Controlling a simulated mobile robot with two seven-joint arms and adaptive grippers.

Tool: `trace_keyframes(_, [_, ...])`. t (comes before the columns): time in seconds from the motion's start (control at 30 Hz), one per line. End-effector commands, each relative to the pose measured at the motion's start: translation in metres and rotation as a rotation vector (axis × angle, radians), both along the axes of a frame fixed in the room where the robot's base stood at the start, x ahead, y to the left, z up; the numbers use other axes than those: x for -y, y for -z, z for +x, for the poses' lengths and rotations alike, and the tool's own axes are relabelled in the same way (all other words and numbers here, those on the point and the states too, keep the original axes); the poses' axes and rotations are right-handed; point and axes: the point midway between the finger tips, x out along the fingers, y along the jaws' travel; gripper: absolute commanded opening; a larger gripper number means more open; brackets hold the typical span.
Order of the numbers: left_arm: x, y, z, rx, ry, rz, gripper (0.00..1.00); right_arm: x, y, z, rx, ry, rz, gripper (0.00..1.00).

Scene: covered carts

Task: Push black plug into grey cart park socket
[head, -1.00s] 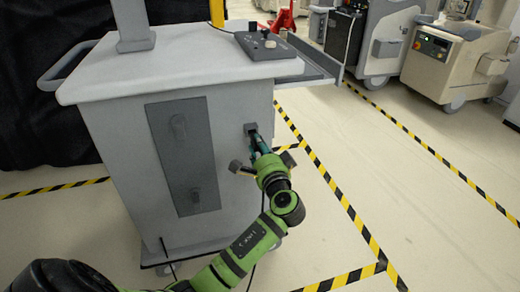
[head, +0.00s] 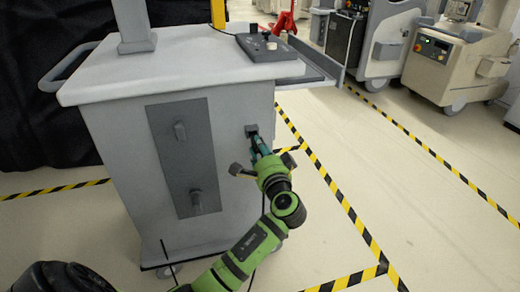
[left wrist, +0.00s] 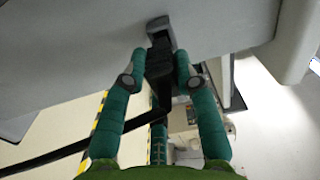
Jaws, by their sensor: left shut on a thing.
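The grey cart (head: 230,185) stands in front of me, with a small dark park socket (head: 251,130) on its side panel. My left gripper (head: 259,148) is at the socket, its teal fingers pointing at the cart side. In the left wrist view the fingers (left wrist: 160,70) are shut on the black plug (left wrist: 158,66), one on each side. The plug's front end meets or overlaps the socket (left wrist: 160,30); how deep it sits cannot be told. A black cable (left wrist: 60,155) runs off to the lower left. My right gripper is not in view.
The cart top carries a control box (head: 266,46) and a side shelf (head: 318,66). A dark grey panel (head: 186,155) with two knobs is on its front. Beige machines (head: 455,62) stand at the back right. Taped floor on the right is clear.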

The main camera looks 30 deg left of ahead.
Motion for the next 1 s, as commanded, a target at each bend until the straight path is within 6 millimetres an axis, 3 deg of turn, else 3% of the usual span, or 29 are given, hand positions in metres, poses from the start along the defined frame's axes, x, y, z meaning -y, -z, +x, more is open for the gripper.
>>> trace_keyframes(1.0, [-0.0051,-0.0006,0.0050,0.016,0.000,-0.014,0.00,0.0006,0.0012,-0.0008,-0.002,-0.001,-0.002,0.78])
